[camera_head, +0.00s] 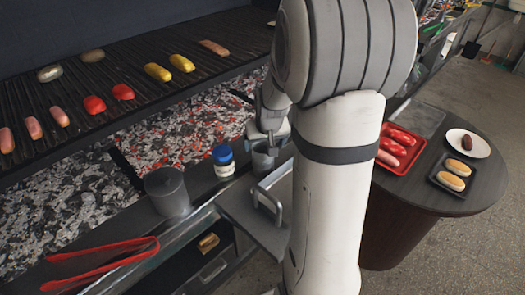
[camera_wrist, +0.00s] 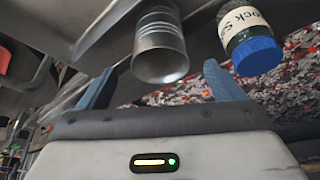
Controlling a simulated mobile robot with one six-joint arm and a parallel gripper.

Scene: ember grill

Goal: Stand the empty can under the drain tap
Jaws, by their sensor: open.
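A small ribbed metal can (camera_head: 263,160) stands on the ledge in front of the grill, just below my gripper (camera_head: 268,138) in the head view. In the wrist view, which looks upside down, the can (camera_wrist: 160,42) appears upright, its round rim towards me. It lies between the directions of my two blue fingers. My gripper (camera_wrist: 160,76) is open and holds nothing; I cannot tell how far the fingertips are from the can. I cannot make out the drain tap in either view.
A blue-lidded salt jar (camera_head: 223,162) stands close to the can, near one finger in the wrist view (camera_wrist: 243,30). A grey pot (camera_head: 167,191) and red tongs (camera_head: 105,262) lie further left. A handled flat panel (camera_head: 255,218) is in front. Hot coals (camera_head: 185,128) lie behind.

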